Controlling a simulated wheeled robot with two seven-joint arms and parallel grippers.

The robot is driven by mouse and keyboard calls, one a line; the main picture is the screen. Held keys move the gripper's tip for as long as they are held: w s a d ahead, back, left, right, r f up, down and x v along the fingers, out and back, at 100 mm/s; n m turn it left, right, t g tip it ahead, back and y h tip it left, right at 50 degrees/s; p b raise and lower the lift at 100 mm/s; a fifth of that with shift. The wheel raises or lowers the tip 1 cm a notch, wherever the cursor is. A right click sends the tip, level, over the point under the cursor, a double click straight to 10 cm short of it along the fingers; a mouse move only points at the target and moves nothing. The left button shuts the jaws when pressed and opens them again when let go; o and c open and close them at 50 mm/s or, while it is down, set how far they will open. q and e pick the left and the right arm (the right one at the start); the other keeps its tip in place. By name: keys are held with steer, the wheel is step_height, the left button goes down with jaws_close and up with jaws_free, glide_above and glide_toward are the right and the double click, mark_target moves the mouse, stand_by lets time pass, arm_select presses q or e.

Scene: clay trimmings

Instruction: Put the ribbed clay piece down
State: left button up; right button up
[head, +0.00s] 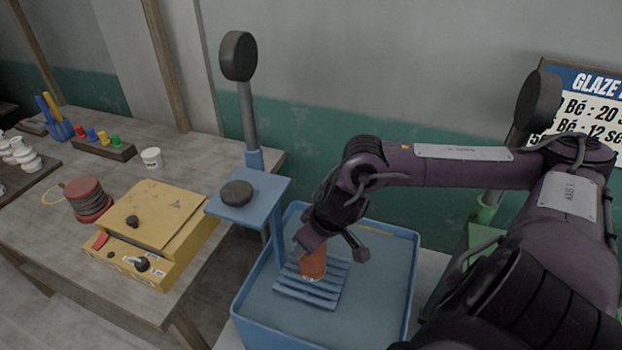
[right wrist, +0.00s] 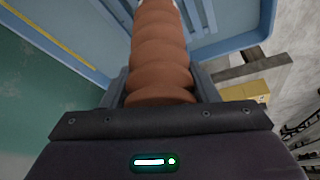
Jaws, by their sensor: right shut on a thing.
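The ribbed clay piece (head: 314,264) is orange-brown and upright between the fingers of my right gripper (head: 332,243). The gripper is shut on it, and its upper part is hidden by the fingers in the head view. Its lower end is over the blue slatted rack (head: 322,299) in the blue tub (head: 414,280); I cannot tell whether it touches the slats. In the right wrist view the stacked ribs of the clay piece (right wrist: 159,52) run away from the jaws (right wrist: 162,95). My left gripper is out of view.
A yellow box (head: 150,232) sits on the wooden table further left. The tub floor around the rack is clear.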

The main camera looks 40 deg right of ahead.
steer(key=shift+f, duration=0.25)
steer(key=shift+f, duration=0.1)
steer(key=o, duration=1.5)
steer(key=shift+o, duration=0.2)
steer(key=v, duration=1.2)
